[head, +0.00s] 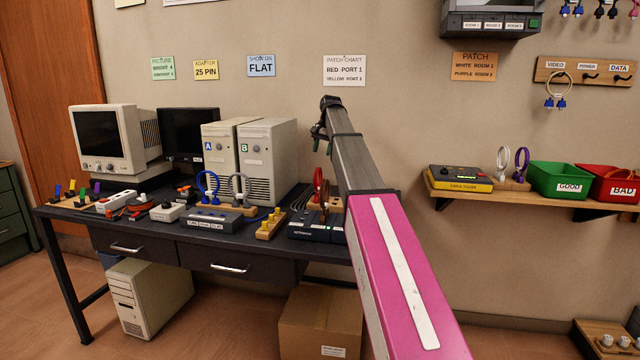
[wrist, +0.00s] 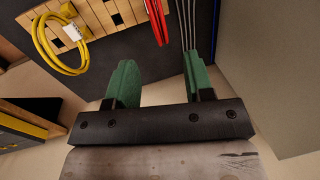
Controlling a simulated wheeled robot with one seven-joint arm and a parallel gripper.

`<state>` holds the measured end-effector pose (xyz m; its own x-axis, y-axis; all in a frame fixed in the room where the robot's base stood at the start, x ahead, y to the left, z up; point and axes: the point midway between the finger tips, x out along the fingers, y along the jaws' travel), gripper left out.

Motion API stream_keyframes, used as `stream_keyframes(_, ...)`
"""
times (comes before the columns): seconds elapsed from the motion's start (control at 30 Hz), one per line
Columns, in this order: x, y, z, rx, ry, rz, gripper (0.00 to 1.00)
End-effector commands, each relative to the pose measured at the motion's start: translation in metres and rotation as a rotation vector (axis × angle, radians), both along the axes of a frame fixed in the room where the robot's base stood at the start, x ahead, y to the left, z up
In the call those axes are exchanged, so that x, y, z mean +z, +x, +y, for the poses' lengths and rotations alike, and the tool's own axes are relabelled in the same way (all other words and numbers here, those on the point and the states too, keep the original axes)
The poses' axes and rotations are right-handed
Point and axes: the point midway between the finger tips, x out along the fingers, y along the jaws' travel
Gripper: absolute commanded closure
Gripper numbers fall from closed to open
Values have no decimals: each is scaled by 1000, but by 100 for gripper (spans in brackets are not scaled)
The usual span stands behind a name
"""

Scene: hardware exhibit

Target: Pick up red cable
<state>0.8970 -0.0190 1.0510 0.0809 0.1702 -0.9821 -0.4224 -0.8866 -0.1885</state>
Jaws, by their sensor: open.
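The red cable (head: 318,184) stands as a loop on the desk, at the wooden stand near the desk's right end, left of my arm. In the wrist view part of the red cable (wrist: 157,22) shows at the top edge, beyond the gap between the fingers; the rest is out of frame. My gripper (head: 320,132) is raised against the wall, above the cable. In the wrist view its green fingers (wrist: 158,78) are apart with nothing between them.
In the wrist view a yellow cable (wrist: 55,45) lies by the wooden stand (wrist: 92,12), and grey cables (wrist: 187,22) run beside the red one. Tower B (head: 268,160) stands left of the red cable. A dark switch box (head: 308,227) sits in front.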

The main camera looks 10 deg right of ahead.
Motion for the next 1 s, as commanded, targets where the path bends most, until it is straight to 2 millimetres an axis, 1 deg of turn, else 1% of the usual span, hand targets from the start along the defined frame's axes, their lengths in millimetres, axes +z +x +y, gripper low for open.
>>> stream_keyframes(0.33, -46, 3, 8, 0, 0, 2, 52)
stream_keyframes(0.57, -59, 4, 10, 0, 0, 0, 52)
stream_keyframes(0.83, -94, 6, 17, 0, 0, 1, 52)
stream_keyframes(0.9, -101, 7, 18, 0, 0, 1, 52)
stream_keyframes(1.0, -104, 7, 19, 0, 0, 0, 52)
